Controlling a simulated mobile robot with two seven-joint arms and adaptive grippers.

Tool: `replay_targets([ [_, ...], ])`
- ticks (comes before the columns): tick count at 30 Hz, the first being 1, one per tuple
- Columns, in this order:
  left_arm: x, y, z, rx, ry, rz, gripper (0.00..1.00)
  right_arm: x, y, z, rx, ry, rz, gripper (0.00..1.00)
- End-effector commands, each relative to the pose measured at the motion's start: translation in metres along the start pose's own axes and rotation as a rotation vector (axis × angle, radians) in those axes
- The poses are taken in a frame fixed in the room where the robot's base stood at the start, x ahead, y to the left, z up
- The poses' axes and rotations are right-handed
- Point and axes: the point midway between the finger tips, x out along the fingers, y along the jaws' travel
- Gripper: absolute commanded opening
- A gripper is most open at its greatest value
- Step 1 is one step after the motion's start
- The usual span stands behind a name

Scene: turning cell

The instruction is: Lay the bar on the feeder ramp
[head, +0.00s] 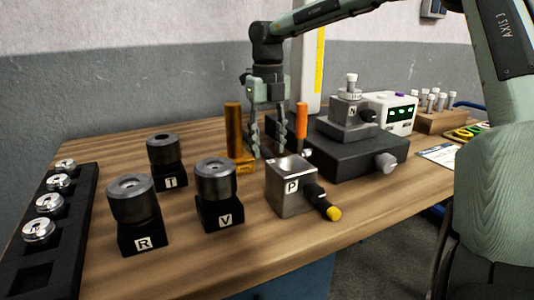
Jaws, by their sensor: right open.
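A brass-brown round bar (233,130) stands upright near the back middle of the wooden table. An orange-yellow block (245,167) is at its foot; I cannot tell whether they are joined. My right gripper (268,147) points down just right of the bar, its two fingers apart with nothing visible between them. A slim orange upright piece (301,118) stands right of the gripper. I cannot make out a feeder ramp with certainty. My left gripper is not in view.
Black-based cylinders marked R (133,205), T (165,155) and V (215,186) stand left and in front. A grey block marked P (291,184) is in front of the gripper. A dark plate (360,158) bears a block marked N (348,108). A black rack (75,240) lines the left edge.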

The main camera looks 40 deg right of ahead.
Motion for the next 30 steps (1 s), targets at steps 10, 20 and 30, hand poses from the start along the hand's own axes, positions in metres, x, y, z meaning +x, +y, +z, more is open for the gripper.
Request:
replay_targets([
  [10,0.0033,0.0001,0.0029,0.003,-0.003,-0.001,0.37,0.0099,0.0003,-0.0001,-0.001,-0.001,0.002,0.4],
  [20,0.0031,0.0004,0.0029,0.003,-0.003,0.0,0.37,0.0094,0.0003,0.0,-0.001,-0.001,0.001,0.0],
  [30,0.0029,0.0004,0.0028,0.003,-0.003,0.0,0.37,0.0092,0.0004,0.0001,-0.001,-0.001,0.001,0.0],
])
